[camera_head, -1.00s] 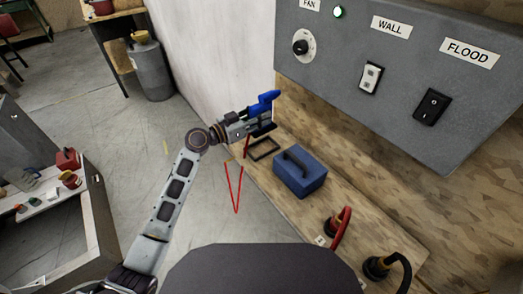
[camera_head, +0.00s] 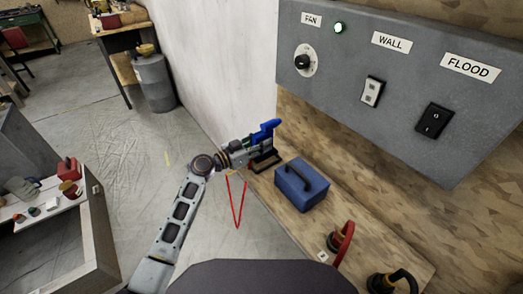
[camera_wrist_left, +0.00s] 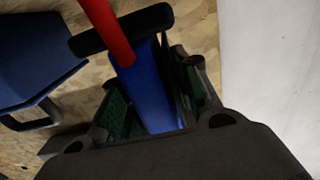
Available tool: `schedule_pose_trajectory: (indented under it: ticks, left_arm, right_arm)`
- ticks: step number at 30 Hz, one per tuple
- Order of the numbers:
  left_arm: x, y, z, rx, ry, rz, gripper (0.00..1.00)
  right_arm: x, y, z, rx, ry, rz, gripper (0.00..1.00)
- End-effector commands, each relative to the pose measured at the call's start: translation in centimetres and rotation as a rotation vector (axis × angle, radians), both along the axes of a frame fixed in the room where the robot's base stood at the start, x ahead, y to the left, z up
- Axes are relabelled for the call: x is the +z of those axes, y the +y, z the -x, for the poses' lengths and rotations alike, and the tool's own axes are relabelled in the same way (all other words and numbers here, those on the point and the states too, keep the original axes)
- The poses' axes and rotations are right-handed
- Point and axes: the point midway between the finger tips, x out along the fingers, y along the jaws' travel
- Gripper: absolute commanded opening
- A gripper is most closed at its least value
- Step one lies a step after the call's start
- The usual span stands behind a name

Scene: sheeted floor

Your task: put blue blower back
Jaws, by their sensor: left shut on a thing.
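I cannot tell whether the blower touches the frame. My right gripper is not in view.
A blue box with a dark handle (camera_head: 302,186) sits on the shelf beside the frame. A grey switch panel (camera_head: 400,90) overhangs the shelf. A white wall (camera_head: 205,65) rises behind the gripper. A red V-shaped line (camera_head: 237,215) shows below.

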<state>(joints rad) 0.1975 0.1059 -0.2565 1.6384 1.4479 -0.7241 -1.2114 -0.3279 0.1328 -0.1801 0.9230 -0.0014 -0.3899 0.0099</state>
Motion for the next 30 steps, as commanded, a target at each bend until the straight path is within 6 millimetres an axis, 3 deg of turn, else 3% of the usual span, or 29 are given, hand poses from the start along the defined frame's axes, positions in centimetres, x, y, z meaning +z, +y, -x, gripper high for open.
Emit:
schedule_pose_trajectory:
  ticks: [7, 18, 30]
  left_arm:
    - [-0.3, 0.0, 0.0, 0.000, 0.000, 0.002, 0.23]
    - [-3.6, -0.1, 0.0, 0.000, 0.000, 0.002, 0.23]
    - [-3.7, 0.0, 0.0, 0.000, -0.001, 0.002, 0.23]
  right_arm:
    - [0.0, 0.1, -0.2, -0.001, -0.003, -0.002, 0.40]
    - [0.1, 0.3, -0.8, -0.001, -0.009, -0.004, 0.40]
    - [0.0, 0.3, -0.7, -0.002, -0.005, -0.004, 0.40]
